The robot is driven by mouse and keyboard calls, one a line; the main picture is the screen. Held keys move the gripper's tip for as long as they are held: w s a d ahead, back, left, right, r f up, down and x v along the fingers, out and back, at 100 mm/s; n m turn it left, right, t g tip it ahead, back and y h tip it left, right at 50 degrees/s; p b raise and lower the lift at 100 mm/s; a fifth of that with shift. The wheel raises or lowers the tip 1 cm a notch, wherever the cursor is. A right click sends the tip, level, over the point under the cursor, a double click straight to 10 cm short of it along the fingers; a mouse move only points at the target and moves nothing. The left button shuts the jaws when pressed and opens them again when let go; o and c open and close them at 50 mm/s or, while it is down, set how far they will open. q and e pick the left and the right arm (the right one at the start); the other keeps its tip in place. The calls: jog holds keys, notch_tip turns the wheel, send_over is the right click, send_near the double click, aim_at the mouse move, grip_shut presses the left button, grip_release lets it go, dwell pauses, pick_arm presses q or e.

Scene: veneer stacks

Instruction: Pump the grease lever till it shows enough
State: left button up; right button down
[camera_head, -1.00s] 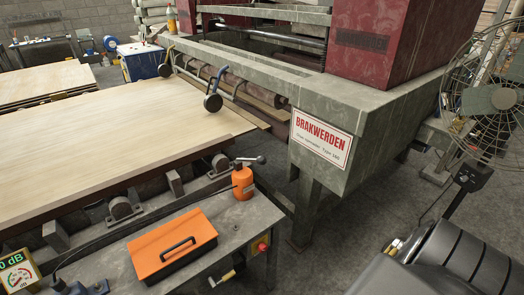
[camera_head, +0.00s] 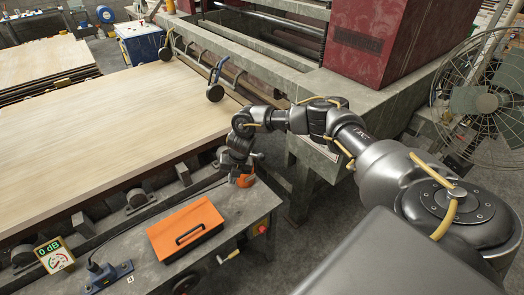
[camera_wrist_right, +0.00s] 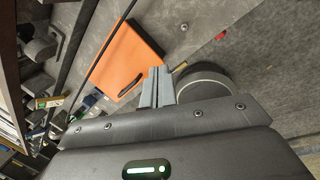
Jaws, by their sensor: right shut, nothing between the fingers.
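The orange grease pump (camera_head: 246,180) stands at the far right corner of the grey bench, mostly covered by my right gripper (camera_head: 236,174). A small part of its lever (camera_head: 258,155) shows just right of the gripper. My right gripper is shut and empty, pointing down at the pump; I cannot tell whether it touches the lever. In the right wrist view its closed fingers (camera_wrist_right: 156,87) are beside a round grey part (camera_wrist_right: 204,84), whose identity is unclear. A small meter (camera_head: 55,255) at the bench's left shows a green "0 dB" display and a dial. My left gripper is not in view.
An orange box (camera_head: 186,228) with a black handle lies on the bench (camera_head: 140,272). A crank handle (camera_head: 230,257) and a red button (camera_head: 263,229) are at its front. Veneer sheets (camera_head: 100,130) lie behind, and a fan (camera_head: 487,103) stands right.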

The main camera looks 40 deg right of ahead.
aim_at(262, 155)
jog(key=d+r+h, duration=0.1)
jog(key=d+r, duration=0.3)
jog(key=d+r+p, duration=0.1)
jog(key=d+r, duration=0.2)
jog(key=d, duration=0.1)
jog(key=d+r+g+h, duration=0.1)
jog(key=d+r, duration=0.3)
jog(key=shift+s+d+r+h+p, duration=0.3)
jog(key=shift+s+d+p, duration=0.1)
jog(key=shift+s+d+r, duration=0.15)
jog(key=shift+d+r, duration=0.05)
jog(key=shift+d, duration=0.1)
jog(key=shift+f, duration=0.1)
jog(key=shift+f+b, duration=0.45)
jog(key=shift+b, duration=0.05)
jog(key=f+b, duration=0.3)
jog(key=f, duration=0.1)
jog(key=f+b, duration=0.2)
jog(key=shift+w+d+b, duration=0.1)
jog(key=shift+w+b, duration=0.2)
jog(key=shift+b, duration=0.05)
